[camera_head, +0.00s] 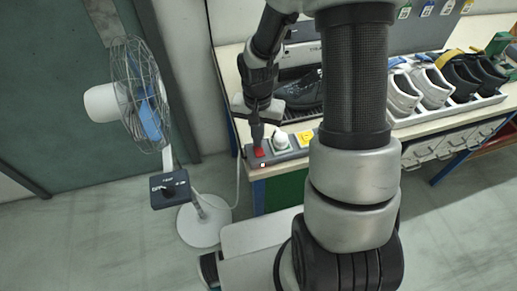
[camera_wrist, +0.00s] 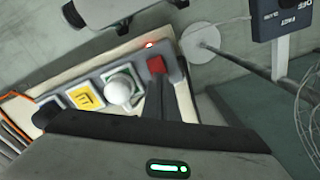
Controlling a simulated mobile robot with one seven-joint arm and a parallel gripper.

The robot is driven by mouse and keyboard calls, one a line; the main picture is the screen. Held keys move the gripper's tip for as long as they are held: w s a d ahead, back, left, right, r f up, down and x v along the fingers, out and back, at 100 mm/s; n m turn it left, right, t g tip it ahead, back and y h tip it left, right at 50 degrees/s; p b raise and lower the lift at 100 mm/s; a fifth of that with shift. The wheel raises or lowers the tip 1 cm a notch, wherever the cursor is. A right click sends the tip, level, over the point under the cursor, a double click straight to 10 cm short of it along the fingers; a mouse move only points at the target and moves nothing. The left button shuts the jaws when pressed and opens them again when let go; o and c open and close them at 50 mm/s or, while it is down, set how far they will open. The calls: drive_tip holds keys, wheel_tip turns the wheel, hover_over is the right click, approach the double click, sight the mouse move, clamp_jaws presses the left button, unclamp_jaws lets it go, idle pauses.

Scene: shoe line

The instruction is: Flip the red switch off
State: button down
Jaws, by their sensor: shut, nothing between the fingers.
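The red switch (camera_head: 259,152) sits at the left end of a grey power strip (camera_head: 288,156) on the front left edge of the bench. It also shows in the wrist view (camera_wrist: 156,64), with a small red light (camera_wrist: 149,45) glowing beside it. My gripper (camera_head: 257,140) is shut and empty, pointing down with its tips at or just above the red switch. In the wrist view the closed fingers (camera_wrist: 160,80) reach the switch's edge; I cannot tell whether they touch it. The fingers hide part of the switch.
A white plug (camera_head: 281,140) and a yellow label (camera_head: 305,137) sit on the strip beside the switch. A dark shoe (camera_head: 303,92) and several other shoes stand on the bench behind. A standing fan (camera_head: 140,95) with a control box (camera_head: 171,190) is at the left.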

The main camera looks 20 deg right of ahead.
drive_tip(key=shift+f+b, duration=0.55)
drive_tip(key=shift+f, duration=0.15)
drive_tip(key=shift+r, duration=0.1)
wheel_tip(320, 180, up, 7)
drive_tip(key=p, duration=0.5)
idle(0.4)
idle(0.4)
wheel_tip(320, 180, up, 11)
drive_tip(key=n+t, duration=0.2)
hover_over(261, 149)
drive_tip(key=s+r+n+t, duration=0.1)
drive_tip(key=s+r, duration=0.2)
drive_tip(key=r, duration=0.4)
drive_tip(key=s+r+n+t, duration=0.2)
drive_tip(key=s+r+n, duration=0.1)
drive_tip(key=s+r, duration=0.6)
drive_tip(key=shift+s+a+r+t, duration=0.15)
drive_tip(key=shift+s+a+t, duration=0.15)
drive_tip(key=shift+s+a, duration=0.15)
